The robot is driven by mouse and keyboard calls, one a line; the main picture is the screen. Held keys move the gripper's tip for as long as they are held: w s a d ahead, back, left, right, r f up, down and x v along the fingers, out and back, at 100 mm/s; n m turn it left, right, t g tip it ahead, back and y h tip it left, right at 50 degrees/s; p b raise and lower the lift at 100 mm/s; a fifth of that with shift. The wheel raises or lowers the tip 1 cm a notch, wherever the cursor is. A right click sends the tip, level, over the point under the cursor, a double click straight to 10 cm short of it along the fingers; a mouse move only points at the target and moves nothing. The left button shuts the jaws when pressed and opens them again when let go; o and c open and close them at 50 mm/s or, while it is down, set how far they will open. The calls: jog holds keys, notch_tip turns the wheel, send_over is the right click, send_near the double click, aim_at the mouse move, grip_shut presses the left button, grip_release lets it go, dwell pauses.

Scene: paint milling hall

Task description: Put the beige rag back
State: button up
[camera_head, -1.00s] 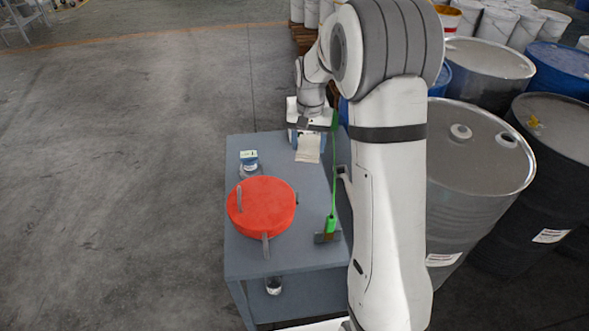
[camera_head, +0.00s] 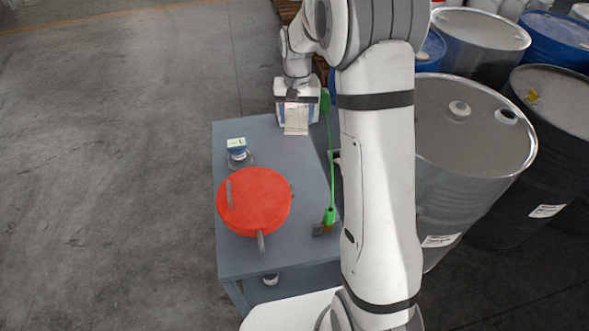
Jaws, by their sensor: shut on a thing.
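The beige rag (camera_head: 297,122) hangs at the far end of the grey table (camera_head: 232,262). My gripper (camera_head: 296,104) is shut on the rag's upper part, with the rag's lower part showing below the jaws. Whether the rag's lower edge touches the tabletop cannot be told from this angle.
A red round lid-like object (camera_head: 254,202) and a small jar with a pale top (camera_head: 237,148) stand on the table's left side. A green-handled tool (camera_head: 331,190) lies along the right side. Steel and dark drums (camera_head: 462,130) crowd the right. Open floor (camera_head: 100,180) lies left.

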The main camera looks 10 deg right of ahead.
aim_at(295, 167)
jog(key=f+n+b, duration=0.1)
jog(key=f+b, duration=0.1)
jog(key=f, duration=0.4)
jog(key=w+f+n+b, duration=0.1)
jog(key=f+b, duration=0.2)
jog(key=f, duration=0.4)
jog(key=f+n+b, duration=0.1)
jog(key=f+b, duration=0.2)
jog(key=f, duration=0.3)
jog(key=shift+w+a+f, duration=0.1)
jog(key=shift+w+f, duration=0.1)
jog(key=shift+w, duration=0.05)
jog(key=shift+f, duration=0.1)
jog(key=o, duration=0.9)
jog(key=shift+o, duration=0.2)
notch_tip(295, 167, up, 12)
jog(key=s+r+t, duration=0.1)
jog(key=s+r, duration=0.3)
jog(key=s, duration=0.3)
jog(key=s+r, duration=0.4)
jog(key=s, duration=0.3)
jog(key=s+f+t, duration=0.1)
jog(key=s, duration=1.5)
jog(key=shift+s+f+t, duration=0.15)
jog(key=shift+s+t, duration=0.15)
